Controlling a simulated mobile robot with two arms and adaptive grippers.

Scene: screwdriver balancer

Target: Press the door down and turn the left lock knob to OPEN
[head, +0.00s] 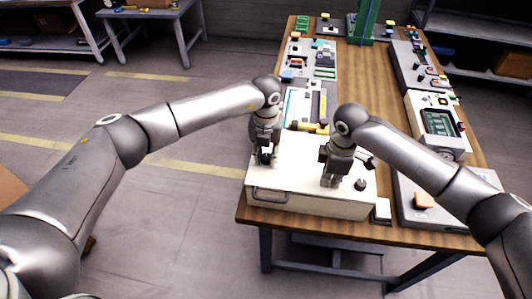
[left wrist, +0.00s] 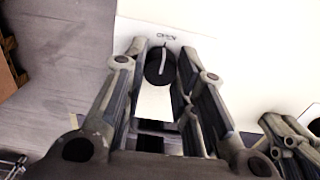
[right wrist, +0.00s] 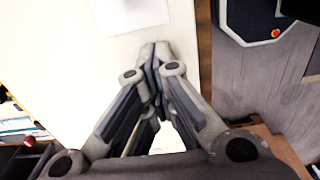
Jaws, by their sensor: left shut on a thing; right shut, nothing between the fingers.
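The cream-white box with its flat door (head: 300,150) sits at the near end of the wooden table. My left gripper (head: 265,158) is at the door's left side, shut on the dark left lock knob (left wrist: 160,68). In the left wrist view, the knob sits between the fingers. Its white line points up, close to the OPEN label (left wrist: 167,36). My right gripper (head: 330,182) is shut and empty, fingertips down at the door's right part. They also show in the right wrist view (right wrist: 155,48); I cannot tell whether they touch it. The dark right knob (head: 361,184) is to their right.
A handle (head: 270,196) is on the box's front face. A grey panel with an orange part (head: 423,200) lies to the right. A device with a green screen (head: 440,122) stands behind that. Trays of parts (head: 312,62) line the table's far left. Floor left of the table is clear.

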